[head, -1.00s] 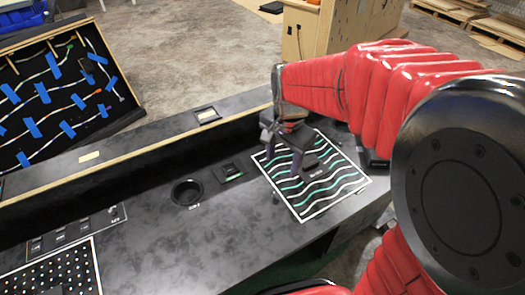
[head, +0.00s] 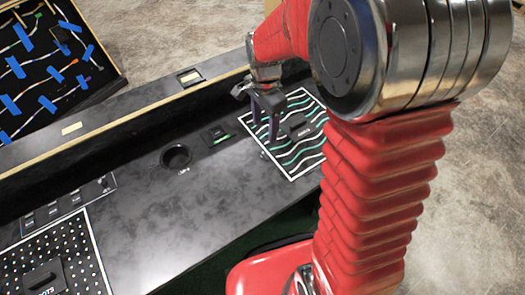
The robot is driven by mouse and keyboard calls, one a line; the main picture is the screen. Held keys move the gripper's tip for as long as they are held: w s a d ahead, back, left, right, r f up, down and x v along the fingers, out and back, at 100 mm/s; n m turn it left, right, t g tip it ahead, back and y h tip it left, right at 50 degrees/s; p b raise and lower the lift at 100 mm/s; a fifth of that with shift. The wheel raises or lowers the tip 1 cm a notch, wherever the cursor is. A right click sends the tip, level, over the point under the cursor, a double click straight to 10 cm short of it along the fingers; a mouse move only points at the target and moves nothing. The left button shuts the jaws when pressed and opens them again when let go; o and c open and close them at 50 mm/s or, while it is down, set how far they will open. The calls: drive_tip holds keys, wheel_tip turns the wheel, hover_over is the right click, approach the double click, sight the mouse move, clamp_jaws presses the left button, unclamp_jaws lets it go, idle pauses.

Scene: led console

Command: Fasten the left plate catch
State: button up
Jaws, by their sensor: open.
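The plate (head: 290,164) is a dark square with a white border and wavy white and green lines, at the right end of the black console. A small grey piece (head: 263,155) sits at its left edge and may be the left catch; it is too small to tell its state. My gripper (head: 264,130) is above the plate's left part, fingers pointing down, open with nothing between them. It hides part of the plate's upper left.
A dotted panel (head: 70,240) is at lower left. A raised ledge (head: 150,112) runs behind. Bare console top lies between.

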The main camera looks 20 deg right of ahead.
sight(264, 155)
wheel_tip(264, 155, down, 13)
drive_tip(key=shift+r, duration=0.1)
idle(0.5)
drive_tip(key=shift+c, duration=0.2)
